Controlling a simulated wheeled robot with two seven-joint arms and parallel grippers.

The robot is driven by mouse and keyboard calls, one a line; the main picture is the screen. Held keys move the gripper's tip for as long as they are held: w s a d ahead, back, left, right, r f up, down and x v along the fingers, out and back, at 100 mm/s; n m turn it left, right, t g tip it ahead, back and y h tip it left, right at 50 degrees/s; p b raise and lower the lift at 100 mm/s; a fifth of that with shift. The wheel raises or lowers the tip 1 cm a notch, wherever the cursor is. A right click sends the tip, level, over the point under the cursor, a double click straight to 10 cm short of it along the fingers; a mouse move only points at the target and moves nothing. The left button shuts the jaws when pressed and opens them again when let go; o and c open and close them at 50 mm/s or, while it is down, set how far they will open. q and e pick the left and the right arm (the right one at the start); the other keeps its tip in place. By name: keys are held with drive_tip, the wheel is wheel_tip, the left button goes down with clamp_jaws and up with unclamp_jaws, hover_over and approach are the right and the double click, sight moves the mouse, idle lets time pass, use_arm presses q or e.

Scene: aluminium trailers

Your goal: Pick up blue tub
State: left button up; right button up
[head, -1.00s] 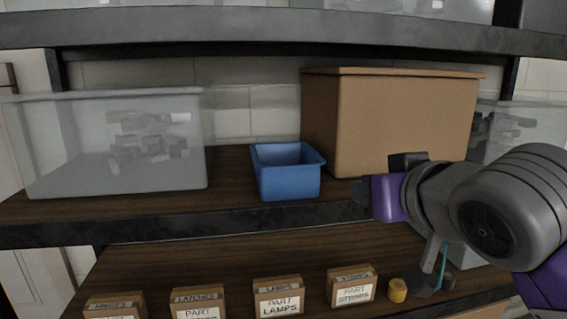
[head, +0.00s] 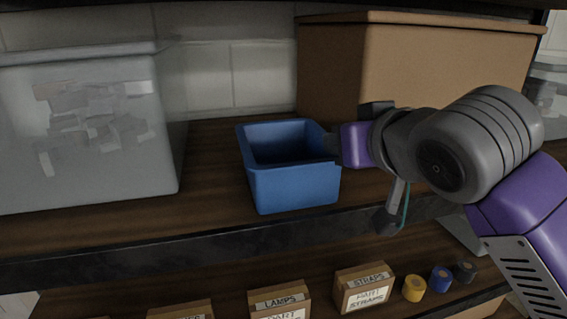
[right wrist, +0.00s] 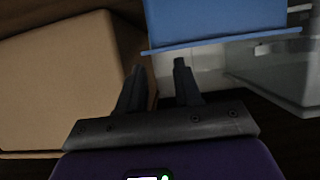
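The blue tub (head: 293,187) stands upright and open-topped on the upper wooden shelf, near its front edge, and looks empty. My right gripper (head: 334,146) comes in from the right, close to the tub's right side at rim height. In the right wrist view the tub (right wrist: 215,18) fills the top middle with its rim edge towards me. The two fingers of my right gripper (right wrist: 158,70) are apart with nothing between them, their tips just short of the rim. I cannot tell whether a tip touches it. My left gripper is not in view.
A large brown box (head: 400,70) stands behind and right of the tub, close to my right wrist. A translucent bin (head: 90,170) stands to the left. Bare shelf lies between bin and tub. Labelled boxes (head: 364,288) and coloured rolls (head: 414,289) sit on the shelf below.

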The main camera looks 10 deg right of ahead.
drive_tip(key=p+x, duration=0.1)
drive_tip(key=x, duration=0.6)
drive_tip(key=shift+w+d+f, duration=0.15)
drive_tip(key=shift+w+f, duration=0.05)
drive_tip(key=shift+w, duration=0.05)
drive_tip(key=shift+c, duration=0.5)
drive_tip(key=shift+s, duration=0.1)
clamp_jaws()
drive_tip(key=shift+r, duration=0.1)
idle(0.4)
